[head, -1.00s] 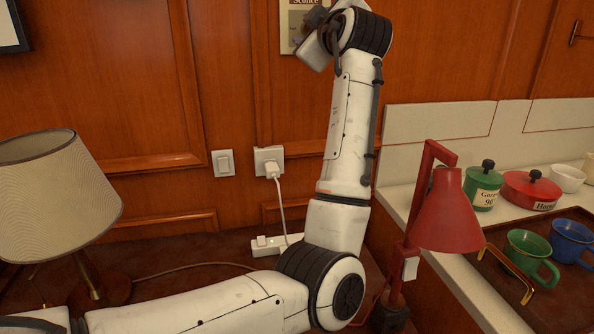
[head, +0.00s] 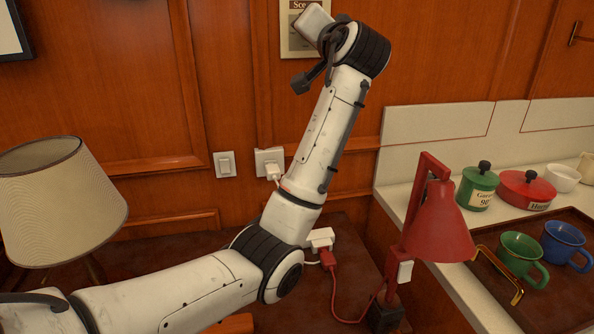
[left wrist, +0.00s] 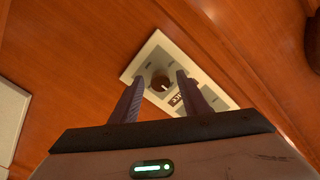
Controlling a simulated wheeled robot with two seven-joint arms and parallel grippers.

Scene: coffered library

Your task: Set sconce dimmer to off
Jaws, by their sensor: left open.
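The sconce dimmer is a cream plate (head: 292,48) on the wood wall, partly hidden by my left wrist in the head view. Its label is partly readable. In the left wrist view the plate (left wrist: 215,92) looks tilted, and a dark round knob (left wrist: 160,82) with a pale pointer mark sits on it. My left gripper (left wrist: 158,81) is open, its two fingers on either side of the knob in the picture. I cannot tell whether they touch it. My right gripper is not in view.
A light switch (head: 224,164) and an outlet (head: 270,162) with a plug are on the wall below. A beige lamp (head: 60,200) stands left and a red lamp (head: 436,215) right on the desk. Pots and mugs fill the right counter.

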